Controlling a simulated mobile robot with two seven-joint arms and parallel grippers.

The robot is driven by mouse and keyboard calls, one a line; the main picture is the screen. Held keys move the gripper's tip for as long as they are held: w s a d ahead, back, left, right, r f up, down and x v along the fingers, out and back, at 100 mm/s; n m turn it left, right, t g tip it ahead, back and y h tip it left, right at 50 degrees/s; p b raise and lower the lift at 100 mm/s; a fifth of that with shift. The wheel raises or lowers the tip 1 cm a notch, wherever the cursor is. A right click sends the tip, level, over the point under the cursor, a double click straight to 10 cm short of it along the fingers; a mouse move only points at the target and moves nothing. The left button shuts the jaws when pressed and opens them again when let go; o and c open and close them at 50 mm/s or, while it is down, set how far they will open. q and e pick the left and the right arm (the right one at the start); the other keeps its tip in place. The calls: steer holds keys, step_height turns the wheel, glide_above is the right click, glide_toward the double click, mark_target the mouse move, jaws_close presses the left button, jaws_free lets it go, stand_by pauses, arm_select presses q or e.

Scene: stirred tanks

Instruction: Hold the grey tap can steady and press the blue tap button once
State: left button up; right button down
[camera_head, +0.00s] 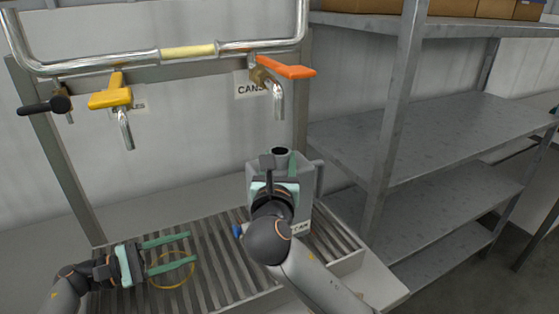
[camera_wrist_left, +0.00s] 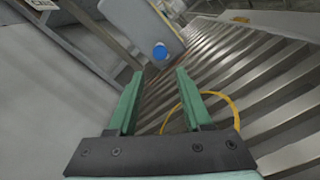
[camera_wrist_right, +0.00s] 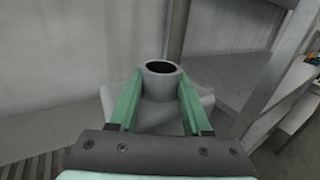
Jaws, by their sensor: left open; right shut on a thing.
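The grey tap can (camera_head: 308,187) stands upright on the slatted rack, with a dark round mouth on top. My right gripper (camera_wrist_right: 160,105) is shut on the can's neck (camera_wrist_right: 161,82); in the head view my right arm hides much of the can's front. The blue tap button (camera_head: 237,230) sits low on the can's left side. It also shows in the left wrist view (camera_wrist_left: 160,52), on the can's grey wall (camera_wrist_left: 135,22). My left gripper (camera_head: 190,248) is open and empty, low over the rack to the left of the button and apart from it.
The slatted rack (camera_head: 212,252) lies under both grippers. A yellow ring (camera_head: 173,286) lies on it by my left fingers. Above are a yellow-handled tap (camera_head: 110,98), an orange-handled tap (camera_head: 285,68) and metal pipes. Grey shelves (camera_head: 440,140) stand at right.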

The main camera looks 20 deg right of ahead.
arm_select(q)
steer(key=shift+c, duration=0.2)
jaws_close()
stand_by(1.4)
